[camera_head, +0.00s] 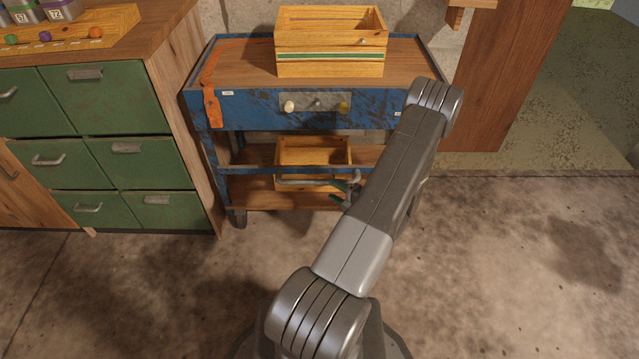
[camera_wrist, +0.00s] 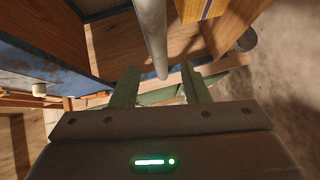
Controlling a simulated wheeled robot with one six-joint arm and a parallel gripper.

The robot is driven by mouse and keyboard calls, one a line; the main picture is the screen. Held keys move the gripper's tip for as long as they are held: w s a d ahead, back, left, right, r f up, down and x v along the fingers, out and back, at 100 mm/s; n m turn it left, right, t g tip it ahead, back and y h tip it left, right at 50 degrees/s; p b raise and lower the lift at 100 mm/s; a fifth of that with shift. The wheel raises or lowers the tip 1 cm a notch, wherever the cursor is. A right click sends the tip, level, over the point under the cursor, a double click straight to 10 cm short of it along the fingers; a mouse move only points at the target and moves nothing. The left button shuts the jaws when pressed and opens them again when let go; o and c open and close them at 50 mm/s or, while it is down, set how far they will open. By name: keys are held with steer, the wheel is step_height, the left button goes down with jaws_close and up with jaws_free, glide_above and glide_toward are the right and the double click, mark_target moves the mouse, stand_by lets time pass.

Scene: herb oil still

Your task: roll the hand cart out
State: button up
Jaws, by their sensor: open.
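The hand cart (camera_head: 250,108) is blue, scuffed and wood-topped, and stands against the wall in the head view. A grey handle bar (camera_head: 300,180) runs across its front, low down; my arm hides the cart's right side. In the wrist view a grey bar (camera_wrist: 150,35), seemingly this handle, comes down between my two green fingers. My gripper (camera_head: 345,192) is at the bar's right part, and it shows in the wrist view (camera_wrist: 160,72) with fingers apart on either side of the bar. Whether either finger touches the bar I cannot tell.
A wooden crate (camera_head: 330,66) stands on the cart top, another (camera_head: 312,152) on the lower shelf. An orange strap (camera_head: 212,105) hangs at the cart's left. A green-drawered cabinet (camera_head: 110,130) stands close on the left. The concrete floor (camera_head: 530,270) is clear in front and to the right.

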mark_target(320, 182)
steer(key=b+x, duration=0.1)
steer(key=x, duration=0.6)
steer(key=shift+w+a, duration=0.1)
steer(key=shift+w, duration=0.05)
jaws_close()
